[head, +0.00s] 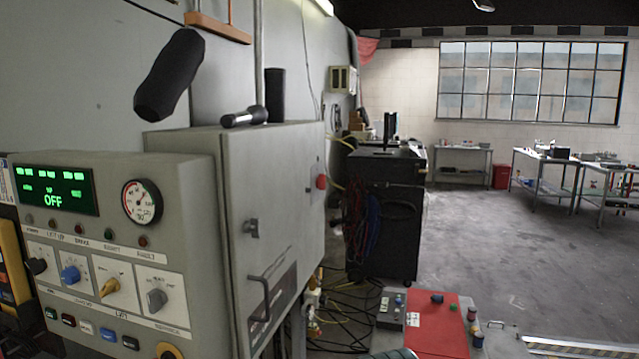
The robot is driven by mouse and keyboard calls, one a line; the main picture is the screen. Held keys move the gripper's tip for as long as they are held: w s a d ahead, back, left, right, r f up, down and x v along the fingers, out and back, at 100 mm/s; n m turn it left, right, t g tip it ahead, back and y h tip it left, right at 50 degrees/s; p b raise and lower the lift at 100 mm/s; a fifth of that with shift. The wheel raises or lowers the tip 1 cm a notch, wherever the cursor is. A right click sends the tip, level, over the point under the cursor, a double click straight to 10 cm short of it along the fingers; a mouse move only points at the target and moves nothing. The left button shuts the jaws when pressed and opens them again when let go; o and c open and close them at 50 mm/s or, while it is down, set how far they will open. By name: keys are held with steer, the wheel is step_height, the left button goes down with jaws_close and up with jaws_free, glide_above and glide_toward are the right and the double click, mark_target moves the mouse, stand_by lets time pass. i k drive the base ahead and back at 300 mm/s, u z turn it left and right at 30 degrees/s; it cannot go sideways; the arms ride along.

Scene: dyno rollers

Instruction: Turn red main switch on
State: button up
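A red knob (321,182) sits on the right-hand side of a grey cabinet (235,165). It is small here, and its switch position cannot be read. It may be the red main switch. A beige control panel (110,225) stands at the left, in front of the cabinet. Its green display (54,190) reads OFF. My gripper is not in view.
A dark cylindrical object (170,75) hangs in front of the wall. A black cart (384,212) with cables stands beyond the cabinet. A red-topped unit (437,325) is low at the bottom centre. Loose cables lie on the floor. Open floor (500,250) stretches right toward workbenches.

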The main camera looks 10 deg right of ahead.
mark_target(321, 182)
steer(key=u, duration=0.15)
steer(key=k, duration=0.3)
steer(key=z, duration=1.2)
steer(key=i, duration=1.05)
steer(key=u, duration=0.35)
steer(key=i, duration=1.05)
steer(key=u, duration=0.8)
